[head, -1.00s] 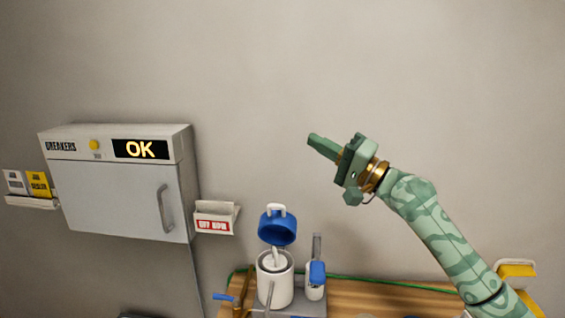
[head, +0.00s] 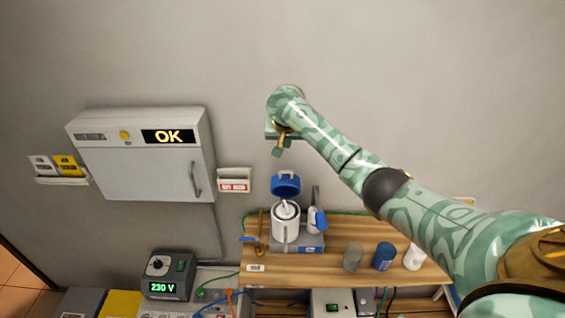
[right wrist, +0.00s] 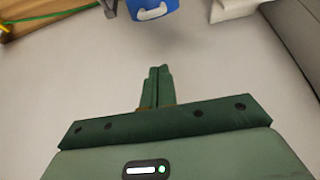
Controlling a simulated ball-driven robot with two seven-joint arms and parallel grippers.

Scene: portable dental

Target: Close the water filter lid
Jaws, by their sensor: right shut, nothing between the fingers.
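The water filter is a white canister (head: 285,231) on a grey base on the wooden shelf. Its blue lid (head: 285,185) stands open above the canister's rear rim, with a white handle on top, and a white piece shows in the open mouth. The lid (right wrist: 152,8) also shows at the top of the right wrist view. My right gripper (head: 278,151) is shut and empty, pointing down in front of the wall, above the open lid and apart from it. Its closed fingers (right wrist: 157,88) show in the right wrist view. My left gripper is not in view.
A breaker cabinet (head: 145,175) reading OK hangs at the left, with a small wall tray (head: 234,181) beside it. A smaller blue and white unit (head: 314,220) stands right of the canister. Several cups, including a blue one (head: 383,256), stand farther right on the shelf (head: 335,268).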

